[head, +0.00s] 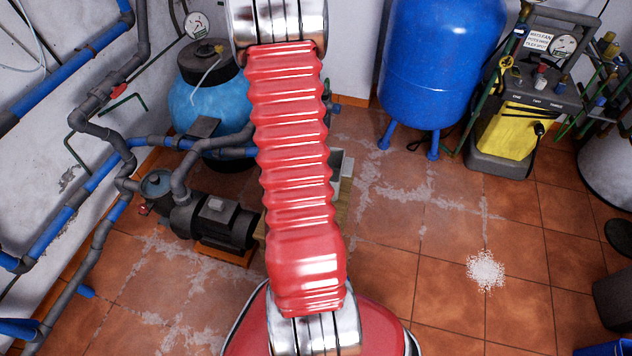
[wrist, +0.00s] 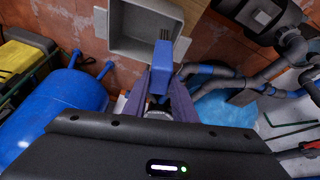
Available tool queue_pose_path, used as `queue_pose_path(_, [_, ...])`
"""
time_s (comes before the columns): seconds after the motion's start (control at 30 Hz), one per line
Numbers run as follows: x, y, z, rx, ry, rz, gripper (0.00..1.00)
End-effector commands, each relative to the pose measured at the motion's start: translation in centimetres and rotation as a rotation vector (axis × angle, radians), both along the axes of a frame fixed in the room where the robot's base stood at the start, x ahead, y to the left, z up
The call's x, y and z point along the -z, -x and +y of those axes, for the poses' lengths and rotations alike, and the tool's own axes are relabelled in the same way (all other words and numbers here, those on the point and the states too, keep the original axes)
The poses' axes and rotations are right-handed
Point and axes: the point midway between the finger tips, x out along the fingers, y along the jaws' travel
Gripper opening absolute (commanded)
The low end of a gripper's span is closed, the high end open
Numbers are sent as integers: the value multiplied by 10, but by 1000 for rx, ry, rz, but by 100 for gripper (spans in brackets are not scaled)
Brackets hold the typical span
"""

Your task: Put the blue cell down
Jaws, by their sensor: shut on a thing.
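The blue cell (wrist: 165,60), a small blue block with a dark slotted part, shows in the wrist view, upper middle. My gripper (wrist: 163,80) is shut on it, with a dark purple-grey finger on each side. In the picture the cell overlaps the near edge of a grey open box (wrist: 113,42); I cannot tell its height over it. In the head view my red arm hides the gripper and the cell. Only the right part of the grey box (head: 345,166) shows beside the arm there.
A dark pump (head: 215,222) stands on the floor to the left, with pipes along the wall. A blue tank (head: 440,62) and a yellow and grey machine (head: 520,132) stand at the back right. The tiled floor between is mostly clear, with white debris (head: 485,270).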

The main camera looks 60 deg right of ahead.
Motion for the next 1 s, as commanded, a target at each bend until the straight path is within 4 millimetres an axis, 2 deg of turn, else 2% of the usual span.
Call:
queue_pose_path(0.03, [3,12,-12,32,-2,-3,0])
queue_pose_path(0.2, [9,40,-44,114,-5,-15,0])
queue_pose_path(0.33, [19,52,-64,160,-13,-29,0])
queue_pose_path(0.7, [72,49,-68,164,-18,-44,0])
queue_pose_path(1.0, [77,48,-68,163,-17,-48,0])
